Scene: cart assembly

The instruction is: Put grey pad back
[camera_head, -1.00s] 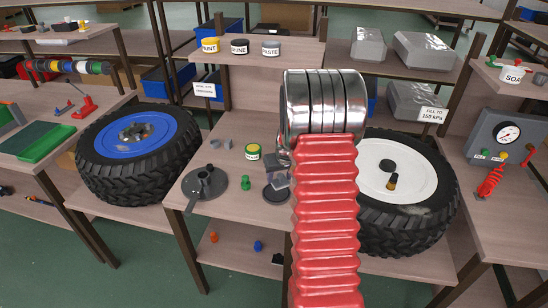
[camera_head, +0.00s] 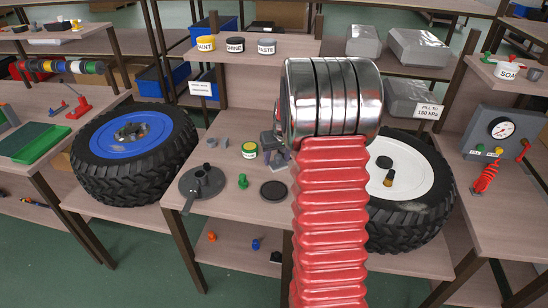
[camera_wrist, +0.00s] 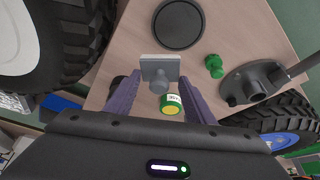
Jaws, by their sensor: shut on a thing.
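The grey pad (camera_wrist: 160,68) is a flat rectangular plate with a rounded knob. In the wrist view it sits between the fingertips of my gripper (camera_wrist: 160,79), which is shut on it. In the head view my gripper (camera_head: 275,151) is above the bench, behind the black round disc (camera_head: 273,190), and the silver and red arm hides part of it. The pad is hard to make out there. The black disc also shows whole in the wrist view (camera_wrist: 179,22), beyond the pad, with nothing on it.
A blue-hubbed wheel (camera_head: 134,134) is at left, a white-hubbed wheel (camera_head: 407,172) at right. Labelled tins (camera_head: 235,45) line the shelf behind.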

